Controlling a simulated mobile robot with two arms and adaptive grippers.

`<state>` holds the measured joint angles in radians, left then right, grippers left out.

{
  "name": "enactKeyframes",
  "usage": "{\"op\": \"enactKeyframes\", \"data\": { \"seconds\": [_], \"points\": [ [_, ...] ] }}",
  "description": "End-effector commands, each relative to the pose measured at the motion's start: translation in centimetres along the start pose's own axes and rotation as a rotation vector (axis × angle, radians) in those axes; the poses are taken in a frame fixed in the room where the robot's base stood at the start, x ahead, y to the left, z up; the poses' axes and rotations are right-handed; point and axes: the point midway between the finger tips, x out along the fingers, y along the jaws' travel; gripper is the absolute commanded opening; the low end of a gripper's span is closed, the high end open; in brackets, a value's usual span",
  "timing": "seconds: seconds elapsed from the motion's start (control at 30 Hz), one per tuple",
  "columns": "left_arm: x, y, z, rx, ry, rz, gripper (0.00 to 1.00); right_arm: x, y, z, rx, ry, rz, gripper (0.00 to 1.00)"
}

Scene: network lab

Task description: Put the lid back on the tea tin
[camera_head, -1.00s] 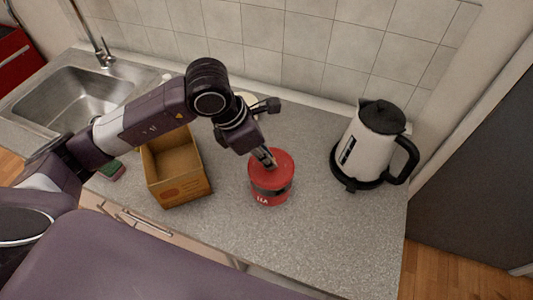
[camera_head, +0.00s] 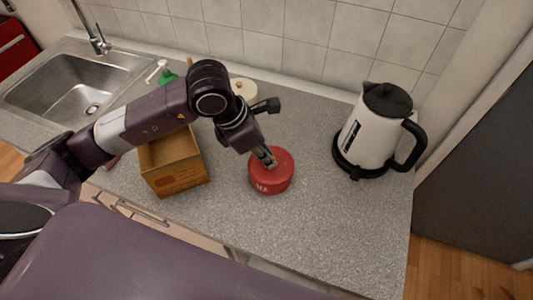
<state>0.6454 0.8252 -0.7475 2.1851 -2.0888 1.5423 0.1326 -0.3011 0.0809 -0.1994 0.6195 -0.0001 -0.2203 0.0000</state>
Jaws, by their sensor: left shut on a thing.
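The red tea tin (camera_head: 266,187) stands upright on the counter right of the cardboard box, with pale lettering low on its front. Its red lid (camera_head: 284,162) is down on the tin, with no dark band visible between them. My left gripper (camera_head: 269,160) reaches in from the upper left and is shut on the top of the lid; the exact grip is partly hidden by the fingers. My right gripper is not in view.
An open cardboard box (camera_head: 177,181) stands left of the tin, and a white and black kettle (camera_head: 367,140) stands to the right. A green bottle (camera_head: 166,75) and a pale round object (camera_head: 244,88) are behind my arm. The sink (camera_head: 70,95) is at left. The front counter is clear.

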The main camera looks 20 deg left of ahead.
Motion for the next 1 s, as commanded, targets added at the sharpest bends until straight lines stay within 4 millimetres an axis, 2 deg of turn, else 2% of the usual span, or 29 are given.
{"op": "enactKeyframes", "data": {
  "seconds": [1.0],
  "points": [
    [-0.10, 0.02, 0.09, 0.000, 0.000, 0.001, 0.00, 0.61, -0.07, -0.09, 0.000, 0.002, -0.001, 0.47]
  ]
}}
